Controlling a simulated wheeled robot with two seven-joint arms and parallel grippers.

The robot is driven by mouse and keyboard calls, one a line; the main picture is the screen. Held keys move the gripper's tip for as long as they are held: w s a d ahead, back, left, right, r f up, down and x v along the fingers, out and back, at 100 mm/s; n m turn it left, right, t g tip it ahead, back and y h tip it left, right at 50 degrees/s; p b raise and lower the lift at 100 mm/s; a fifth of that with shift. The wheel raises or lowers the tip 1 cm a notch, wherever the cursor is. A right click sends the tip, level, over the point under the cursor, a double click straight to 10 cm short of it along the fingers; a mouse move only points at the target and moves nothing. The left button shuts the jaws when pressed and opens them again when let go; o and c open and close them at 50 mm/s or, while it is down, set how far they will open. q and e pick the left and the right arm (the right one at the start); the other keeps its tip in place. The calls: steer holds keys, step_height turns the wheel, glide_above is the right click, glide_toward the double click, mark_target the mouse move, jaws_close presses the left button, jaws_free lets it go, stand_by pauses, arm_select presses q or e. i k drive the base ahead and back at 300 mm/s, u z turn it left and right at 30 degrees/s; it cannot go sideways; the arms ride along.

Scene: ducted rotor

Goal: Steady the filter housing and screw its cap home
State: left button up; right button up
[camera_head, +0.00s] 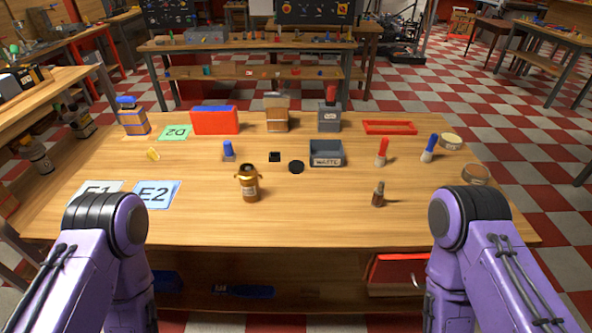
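An amber-brown canister (249,186) with a pale label, a dark round top and small side lugs stands upright on the wooden table, left of centre; it looks like the filter housing. A round black disc (296,167), likely the cap, lies on the table to its right and a little farther back, apart from it. Whether the dark top is an open mouth is too small to tell. My two purple arms show at the lower left and lower right corners. Neither gripper is in view, and nothing touches the canister.
A small brown bottle (378,195) stands right of centre. Cards marked E1 (97,188) and E2 (157,202) lie at left. The front middle of the table is clear.

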mark_target(249, 180)
steer(key=z, duration=0.95)
steer(key=i, duration=0.55)
steer(key=u, duration=0.4)
